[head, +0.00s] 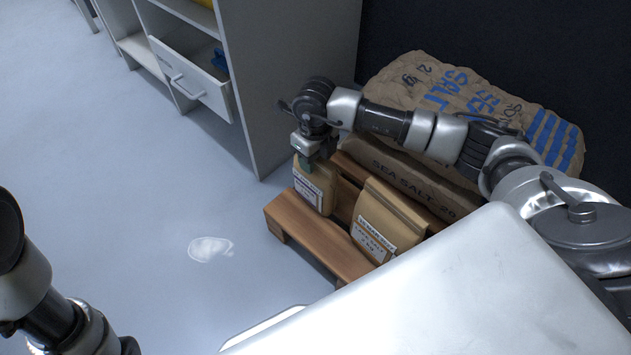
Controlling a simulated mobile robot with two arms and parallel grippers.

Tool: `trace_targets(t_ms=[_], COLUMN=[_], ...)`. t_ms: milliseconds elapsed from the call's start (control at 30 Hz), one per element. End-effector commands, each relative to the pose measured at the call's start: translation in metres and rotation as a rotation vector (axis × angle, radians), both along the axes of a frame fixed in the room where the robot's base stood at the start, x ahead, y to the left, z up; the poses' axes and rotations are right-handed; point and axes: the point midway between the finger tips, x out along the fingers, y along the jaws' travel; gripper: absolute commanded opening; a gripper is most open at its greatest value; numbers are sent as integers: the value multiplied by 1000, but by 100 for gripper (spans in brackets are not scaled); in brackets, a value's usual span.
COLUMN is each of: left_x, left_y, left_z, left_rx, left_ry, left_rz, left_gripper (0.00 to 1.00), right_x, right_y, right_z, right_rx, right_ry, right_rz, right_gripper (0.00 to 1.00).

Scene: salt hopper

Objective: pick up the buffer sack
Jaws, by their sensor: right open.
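Two small tan paper sacks with white labels stand on a wooden pallet (284,215): a left sack (315,188) and a right sack (387,218). My right gripper (308,164) points down at the top of the left sack and hides part of that top. It is open; I cannot tell whether its fingers touch the sack or stand around its top. My left arm shows at the lower left, but its gripper is out of view.
Large brown sea salt sacks (412,80) lie stacked at the back of the pallet, behind my right arm. A grey cabinet (285,75) with an open drawer (195,85) stands at the left. A white spill (210,248) lies on the otherwise clear floor.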

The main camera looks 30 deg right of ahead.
Motion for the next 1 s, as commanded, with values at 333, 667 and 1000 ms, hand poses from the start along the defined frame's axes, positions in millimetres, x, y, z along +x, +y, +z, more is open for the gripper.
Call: trace_targets(t_ms=[333,667,1000], left_x=[1,1,0], left_y=[0,0,0], left_z=[-1,-1,6], left_rx=[0,0,-1], left_ry=[3,6,-1], left_rz=[0,0,0], left_gripper=[45,45,45], right_x=[0,1,1], right_y=[0,1,0], right_z=[0,2,16], right_rx=[1,3,1], right_ry=[0,-3,-3], right_rz=[0,0,0], right_gripper=[1,0,0])
